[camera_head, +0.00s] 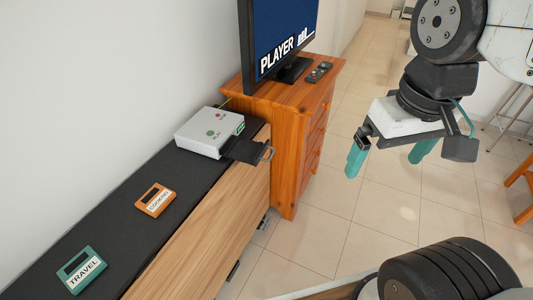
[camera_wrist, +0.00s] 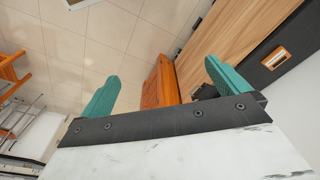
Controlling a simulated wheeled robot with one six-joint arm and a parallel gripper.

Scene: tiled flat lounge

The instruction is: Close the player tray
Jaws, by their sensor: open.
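The white player (camera_head: 211,132) stands at the far end of the dark-topped cabinet. Its dark tray (camera_head: 243,150) sticks out over the cabinet's front edge, with a grey handle loop (camera_head: 267,154) at its end. My gripper (camera_head: 387,160) is open and empty, in the air to the right of the tray and well apart from it. In the wrist view its two teal fingers (camera_wrist: 158,90) are spread wide. A dark part beside the right finger there may be the tray, mostly hidden by that finger.
An orange cartridge (camera_head: 155,200) and a green TRAVEL cartridge (camera_head: 81,269) lie on the cabinet top (camera_head: 115,228). A wooden drawer unit (camera_head: 291,142) beside the player bears a screen (camera_head: 279,40) reading PLAYER and a remote (camera_head: 319,72). The tiled floor between is clear.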

